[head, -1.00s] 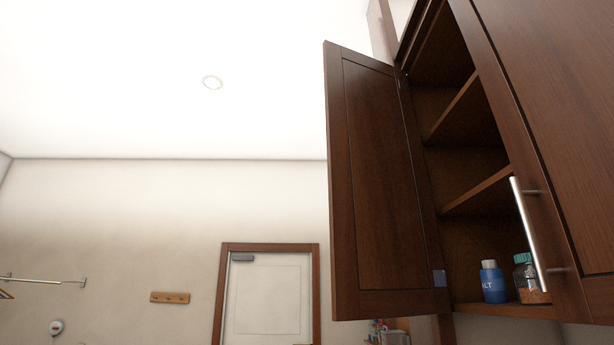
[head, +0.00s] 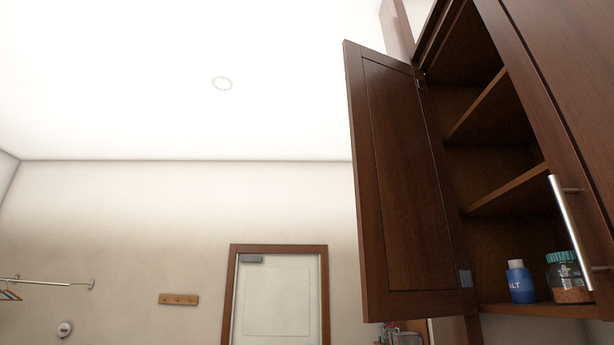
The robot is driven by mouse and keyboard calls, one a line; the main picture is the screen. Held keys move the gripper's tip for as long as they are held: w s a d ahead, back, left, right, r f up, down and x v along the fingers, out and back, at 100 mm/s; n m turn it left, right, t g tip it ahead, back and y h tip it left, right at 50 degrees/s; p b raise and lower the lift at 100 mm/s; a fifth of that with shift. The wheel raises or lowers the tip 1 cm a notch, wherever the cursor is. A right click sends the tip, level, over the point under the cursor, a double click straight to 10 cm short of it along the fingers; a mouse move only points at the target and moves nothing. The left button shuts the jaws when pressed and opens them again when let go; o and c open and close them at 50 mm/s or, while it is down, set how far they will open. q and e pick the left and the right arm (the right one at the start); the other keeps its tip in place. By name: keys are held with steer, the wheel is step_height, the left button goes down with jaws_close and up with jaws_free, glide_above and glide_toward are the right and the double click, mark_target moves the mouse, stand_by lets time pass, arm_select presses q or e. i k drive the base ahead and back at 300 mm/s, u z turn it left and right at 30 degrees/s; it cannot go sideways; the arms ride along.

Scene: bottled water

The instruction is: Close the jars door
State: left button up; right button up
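In the head view, a dark brown wall cabinet at the right has its left door (head: 408,185) standing wide open, swung out to the left. Inside, on the bottom shelf (head: 500,308), stand a blue salt jar (head: 521,284) with a pale cap and a glass jar (head: 568,279) with a teal lid and brown contents. The upper shelves look empty. Neither of my grippers is in view.
The cabinet's right door (head: 560,120) is shut, and its long metal handle (head: 571,232) sticks out in front of the glass jar. Farther back are a white room door (head: 278,297) with a brown frame and a wooden hook rail (head: 179,299) on the wall. Open air lies left of the cabinet.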

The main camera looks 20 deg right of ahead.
mark_target(413, 262)
steer(key=u, duration=0.25)
steer(key=i, duration=3.3)
steer(key=z, duration=2.15)
steer(key=i, duration=0.8)
steer(key=u, duration=0.05)
